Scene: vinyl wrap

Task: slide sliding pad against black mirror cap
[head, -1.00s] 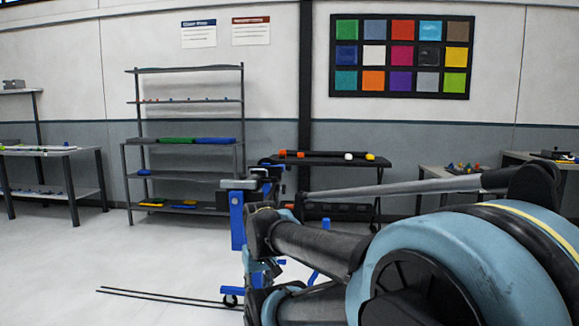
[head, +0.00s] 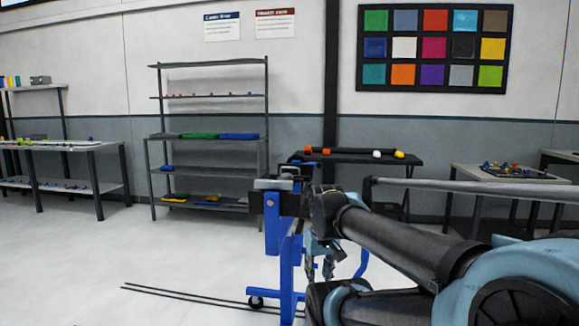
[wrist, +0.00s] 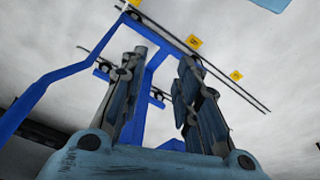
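My gripper (head: 322,262) hangs beside a blue wheeled stand (head: 286,265) in the head view, partly hidden behind my arm. In the wrist view my gripper (wrist: 166,62) has its two fingers apart, with floor and blue frame visible between them and nothing held. The blue stand (wrist: 50,88) shows there beyond the fingers. Its top in the head view carries a grey and black clamp-like part (head: 277,184). I cannot make out a black mirror cap or a sliding pad for certain in either view.
A grey shelf rack (head: 208,63) stands at the back. A dark table (head: 345,157) with orange, white and yellow items is behind the stand. Work tables stand left (head: 75,147) and right (head: 465,172). Thin dark lines (head: 190,297) run along the floor, which is open at left.

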